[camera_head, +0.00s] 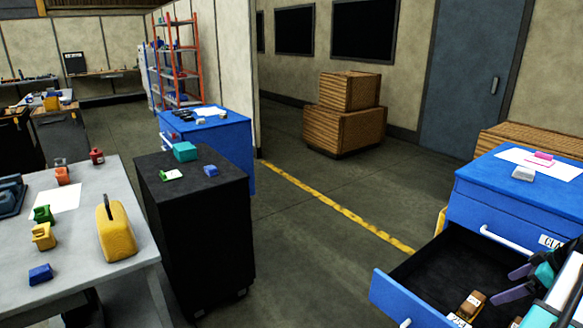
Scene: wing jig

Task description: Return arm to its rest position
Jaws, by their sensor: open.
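My gripper (508,284) reaches in from the lower right edge. Its two purple fingers stand apart with nothing seen between them. In the picture they lie over the right part of the open drawer (388,294) of the blue cabinet (470,205). I cannot tell whether the fingers are above the drawer or inside it. A small brown block (472,302) and a pale labelled piece (459,320) lie in the drawer, left of and below the fingers. Most of my arm is cut off by the picture edge.
The drawer juts out with a raised front. White paper with a pink item (543,155) lies on the cabinet top. A black cabinet (205,235) and a grey table (90,255) with several coloured items stand left. The floor between (310,240) is clear.

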